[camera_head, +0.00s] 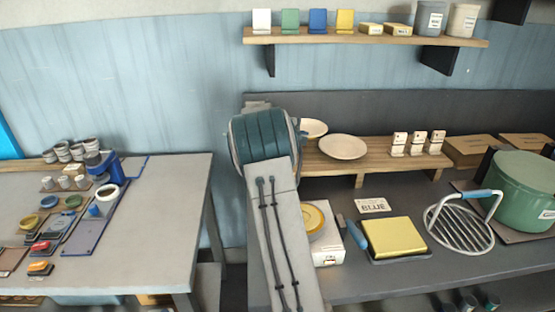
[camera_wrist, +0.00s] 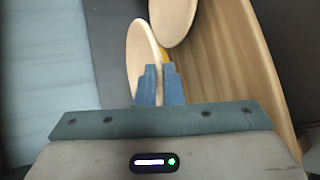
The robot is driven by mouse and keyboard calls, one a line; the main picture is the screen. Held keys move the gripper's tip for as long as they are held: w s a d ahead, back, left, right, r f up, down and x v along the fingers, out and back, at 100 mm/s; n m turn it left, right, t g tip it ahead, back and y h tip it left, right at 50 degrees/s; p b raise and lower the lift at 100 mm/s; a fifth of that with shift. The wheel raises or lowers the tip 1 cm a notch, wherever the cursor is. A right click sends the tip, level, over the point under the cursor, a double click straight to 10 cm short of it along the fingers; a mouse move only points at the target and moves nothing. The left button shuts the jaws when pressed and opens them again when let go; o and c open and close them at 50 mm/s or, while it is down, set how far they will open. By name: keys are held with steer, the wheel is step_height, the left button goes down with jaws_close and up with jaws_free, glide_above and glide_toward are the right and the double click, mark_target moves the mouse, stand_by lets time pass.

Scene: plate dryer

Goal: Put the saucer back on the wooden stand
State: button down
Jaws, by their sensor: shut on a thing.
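My gripper (camera_wrist: 160,84) is shut on a cream saucer (camera_wrist: 141,58), seen nearly edge-on between the blue fingers in the wrist view. The wooden stand (camera_wrist: 228,62) lies to the right of the fingers there. A second round plate (camera_wrist: 173,18) shows just beyond the held saucer. In the head view, the low wooden stand (camera_head: 378,167) carries a cream plate (camera_head: 342,147) lying on it. Another pale saucer (camera_head: 314,128) shows beside my arm at the stand's left end, probably the held one. My arm hides the gripper in the head view.
White cards (camera_head: 418,143) stand on the stand's right part. Below are a yellow dish (camera_head: 312,218) on a white box (camera_head: 329,243), a yellow block (camera_head: 394,237), a wire rack (camera_head: 460,223) and a green pot (camera_head: 522,190). A wall shelf (camera_head: 365,38) hangs above.

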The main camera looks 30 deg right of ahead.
steer(key=w+a+f+p, duration=0.1)
steer(key=a, duration=0.1)
steer(key=w+a+f, duration=0.2)
steer(key=a, duration=0.1)
steer(key=w+a+f+p, duration=0.1)
steer(key=a+f, duration=0.1)
steer(key=a, duration=0.1)
steer(key=shift+w+a+f+p, duration=0.15)
steer(key=shift+w+f+p, duration=0.1)
steer(key=shift+w+p, duration=0.05)
step_height(320, 180, down, 4)
steer(key=shift+r+p, duration=0.15)
steer(key=shift+p, duration=0.6)
steer(key=shift+f, duration=0.2)
steer(key=shift+f+b, duration=0.15)
steer(key=shift+b, duration=0.15)
steer(key=c, duration=1.6)
jaws_free()
steer(key=shift+o, duration=0.2)
